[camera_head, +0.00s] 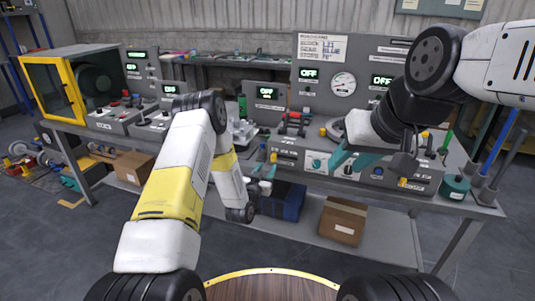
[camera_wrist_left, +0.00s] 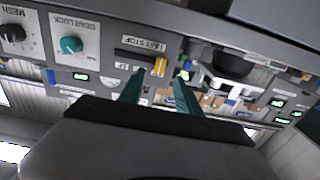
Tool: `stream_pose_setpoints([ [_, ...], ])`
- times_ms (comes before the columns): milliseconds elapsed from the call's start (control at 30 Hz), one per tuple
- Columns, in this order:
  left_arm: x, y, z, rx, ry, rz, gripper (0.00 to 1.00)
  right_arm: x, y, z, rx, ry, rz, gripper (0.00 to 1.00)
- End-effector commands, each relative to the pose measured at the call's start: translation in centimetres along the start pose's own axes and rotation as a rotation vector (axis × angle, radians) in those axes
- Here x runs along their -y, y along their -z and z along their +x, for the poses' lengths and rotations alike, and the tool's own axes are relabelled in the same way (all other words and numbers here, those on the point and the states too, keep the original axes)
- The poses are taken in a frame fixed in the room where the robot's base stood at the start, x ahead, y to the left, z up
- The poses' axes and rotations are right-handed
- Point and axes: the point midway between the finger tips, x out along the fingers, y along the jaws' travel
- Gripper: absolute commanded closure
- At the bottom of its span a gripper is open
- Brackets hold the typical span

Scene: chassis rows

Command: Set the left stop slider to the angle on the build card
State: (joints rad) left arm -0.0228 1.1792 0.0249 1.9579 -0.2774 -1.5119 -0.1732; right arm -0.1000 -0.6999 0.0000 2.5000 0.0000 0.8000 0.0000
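The left stop slider shows in the left wrist view, which is upside down, as a dark slot with a yellow knob (camera_wrist_left: 160,66) at one end, beside its LEFT STOP label. The knob also shows in the head view (camera_head: 273,158) on the bench's front panel. My left gripper (camera_wrist_left: 160,80) is open, its teal fingers either side of the knob's line; contact cannot be told. It shows small in the head view (camera_head: 264,175). My right gripper (camera_head: 347,162) seems open in front of the panel's right half. The build card (camera_head: 322,47) is on the upright board; its small text ends in what looks like 76°.
The teal gear lock knob (camera_wrist_left: 71,45) and the dark mesh knob (camera_wrist_left: 13,33) sit beside the slider. A blue crate (camera_head: 281,203) and a cardboard box (camera_head: 342,221) stand on the lower shelf. A yellow-framed machine (camera_head: 75,88) stands on the bench's left end.

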Motion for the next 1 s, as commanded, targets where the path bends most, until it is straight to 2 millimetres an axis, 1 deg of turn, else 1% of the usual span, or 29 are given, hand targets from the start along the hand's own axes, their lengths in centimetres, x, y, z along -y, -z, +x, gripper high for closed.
stream_pose_setpoints([
  [300,-0.1,0.1,4.8,-0.002,-0.001,0.000,0.60,0.0,0.0,0.0,0.000,0.000,0.000,0.64],
  [433,0.0,0.1,6.4,-0.002,0.000,0.000,0.60,0.0,0.0,0.0,0.000,0.000,0.000,0.64],
  [600,0.0,0.0,7.4,0.001,0.000,0.000,0.60,0.0,0.0,0.0,0.000,0.000,0.000,0.64],
  [833,0.0,0.0,7.5,0.001,0.000,0.000,0.60,0.0,0.0,0.0,0.000,0.000,0.000,0.64],
  [867,0.0,0.0,7.5,0.001,0.000,0.000,0.64,0.0,0.0,0.0,0.000,0.000,0.000,0.64],
  [1000,0.0,0.1,7.4,0.001,0.000,0.000,0.91,0.0,0.0,0.0,0.000,0.000,0.000,0.64],
])
